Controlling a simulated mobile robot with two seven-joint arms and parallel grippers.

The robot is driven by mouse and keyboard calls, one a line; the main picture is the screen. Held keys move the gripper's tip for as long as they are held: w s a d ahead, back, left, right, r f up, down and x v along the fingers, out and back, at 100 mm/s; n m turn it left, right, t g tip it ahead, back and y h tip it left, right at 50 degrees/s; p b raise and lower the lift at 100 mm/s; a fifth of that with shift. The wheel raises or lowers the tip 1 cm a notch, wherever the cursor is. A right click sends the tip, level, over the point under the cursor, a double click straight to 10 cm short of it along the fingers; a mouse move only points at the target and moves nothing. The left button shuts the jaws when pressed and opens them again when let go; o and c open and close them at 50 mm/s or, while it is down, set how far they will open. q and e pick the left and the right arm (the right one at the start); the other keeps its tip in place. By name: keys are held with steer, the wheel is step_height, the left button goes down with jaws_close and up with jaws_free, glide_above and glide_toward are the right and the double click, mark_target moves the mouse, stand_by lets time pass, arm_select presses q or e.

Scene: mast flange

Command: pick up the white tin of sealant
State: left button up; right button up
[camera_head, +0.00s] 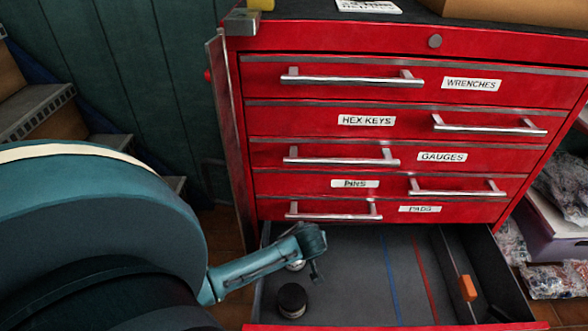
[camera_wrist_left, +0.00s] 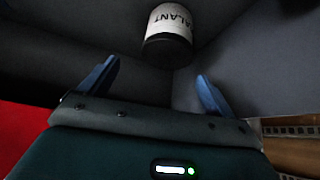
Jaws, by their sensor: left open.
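The white tin of sealant (camera_wrist_left: 170,22) shows at the top of the left wrist view, with black letters on its white side and a dark end toward me. In the head view a small white piece, likely this tin (camera_head: 297,266), shows below my left arm, which hides most of it. My left gripper (camera_head: 316,262) is over the open bottom drawer (camera_head: 345,270), near its back left. In the left wrist view its blue fingers (camera_wrist_left: 157,70) are spread apart with nothing between them. The tin stands beyond the fingertips, apart from them. My right gripper is not in view.
A black round container (camera_head: 292,300) stands in the drawer in front of the white piece. An orange block (camera_head: 467,288) is at the drawer's right side. Blue and red lines mark the drawer floor, whose middle is clear. The red cabinet front (camera_head: 385,125) rises behind, with protruding handles.

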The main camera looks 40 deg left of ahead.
arm_select(q)
steer(key=shift+w+a+f, duration=0.2)
steer(key=shift+a+f, duration=0.05)
steer(key=shift+f, duration=0.25)
steer(key=f+b, duration=0.1)
steer(key=a+f+b, duration=0.1)
steer(key=f, duration=0.1)
steer(key=f+b, duration=0.1)
steer(key=f, duration=0.1)
steer(key=shift+w+a, duration=0.2)
steer(key=shift+a, duration=0.15)
steer(key=shift+r, duration=0.1)
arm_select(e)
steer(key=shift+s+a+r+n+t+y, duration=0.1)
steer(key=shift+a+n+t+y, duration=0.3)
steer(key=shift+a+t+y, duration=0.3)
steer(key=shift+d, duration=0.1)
arm_select(q)
steer(key=c, duration=1.3)
